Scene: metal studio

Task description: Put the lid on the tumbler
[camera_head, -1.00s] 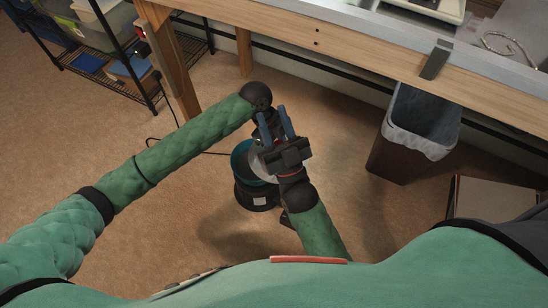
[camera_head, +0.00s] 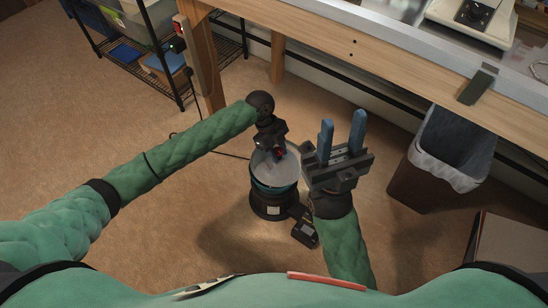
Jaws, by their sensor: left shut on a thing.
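The tumbler (camera_head: 268,208) stands on the floor in the head view, with a black base, a white label and a teal bowl. The lid (camera_head: 268,177), a pale translucent disc, is over the bowl's mouth. A teal band of the bowl shows below its near edge. I cannot tell whether the lid touches the rim. My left gripper (camera_head: 275,150) is above the lid, shut on it near its middle; its fingertips are hard to make out. My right gripper (camera_head: 342,142) is open and empty to the right of the tumbler, its two blue fingers apart and pointing away from me.
A wooden workbench (camera_head: 375,58) runs across the back. A bin (camera_head: 440,160) with a white liner stands at the right, near a box (camera_head: 510,250). A wire shelf (camera_head: 160,65) is at the back left. A small black box (camera_head: 304,232) sits beside the tumbler's base.

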